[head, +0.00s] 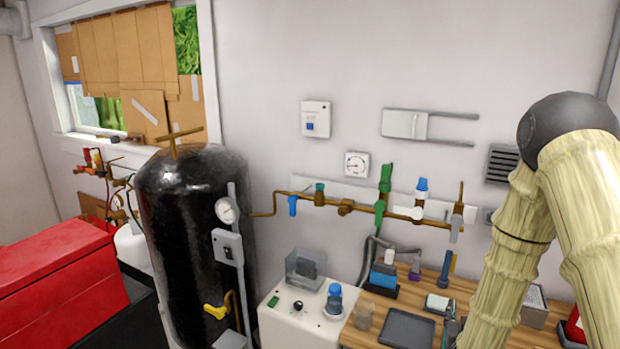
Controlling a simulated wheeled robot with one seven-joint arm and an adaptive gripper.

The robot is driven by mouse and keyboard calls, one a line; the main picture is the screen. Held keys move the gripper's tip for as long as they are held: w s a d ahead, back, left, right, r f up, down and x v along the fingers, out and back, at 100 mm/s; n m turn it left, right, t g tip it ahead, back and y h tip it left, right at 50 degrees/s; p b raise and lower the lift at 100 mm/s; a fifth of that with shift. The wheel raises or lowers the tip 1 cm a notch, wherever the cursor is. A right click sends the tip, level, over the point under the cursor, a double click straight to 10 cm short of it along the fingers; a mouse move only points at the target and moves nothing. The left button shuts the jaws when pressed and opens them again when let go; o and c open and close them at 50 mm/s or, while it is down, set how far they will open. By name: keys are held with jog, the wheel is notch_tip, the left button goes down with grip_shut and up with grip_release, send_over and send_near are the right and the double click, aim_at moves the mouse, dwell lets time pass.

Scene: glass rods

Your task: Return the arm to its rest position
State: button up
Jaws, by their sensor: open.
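My arm shows at the right of the head view, in a ribbed beige sleeve with a dark rounded joint at its top. It rises from the bottom edge, bends at that joint and comes back down past the lower right. My gripper is outside the picture, so what it is near is hidden. No glass rods can be made out.
A wooden bench (398,306) with a dark tray (408,329) and small items lies left of my arm. A white cabinet (292,330), a black tank (180,225) and a red box (60,285) stand farther left. Brass pipework (345,207) runs along the wall.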

jog(key=s+a+f+n+g+y, duration=0.1)
jog(key=s+a+f+g+y, duration=0.15)
jog(key=s+f, duration=0.35)
jog(key=s+a+f+n+g+y, duration=0.1)
jog(key=s+a+f+g, duration=0.2)
jog(key=f, duration=0.5)
jog(key=s+a+f+g+y, duration=0.1)
jog(key=s+a+f+g, duration=0.2)
jog(key=s, duration=0.8)
jog(key=s+a+f+n+g+y, duration=0.1)
jog(key=s+a+f+g, duration=0.2)
jog(key=s+f, duration=0.4)
jog(key=s+a+f+g+y, duration=0.1)
jog(key=s+a+f+g, duration=0.2)
jog(key=s, duration=1.2)
notch_tip(320, 180, down, 3)
jog(key=a, duration=0.2)
jog(key=shift+a+n+b, duration=0.3)
jog(key=shift+n+b, duration=0.1)
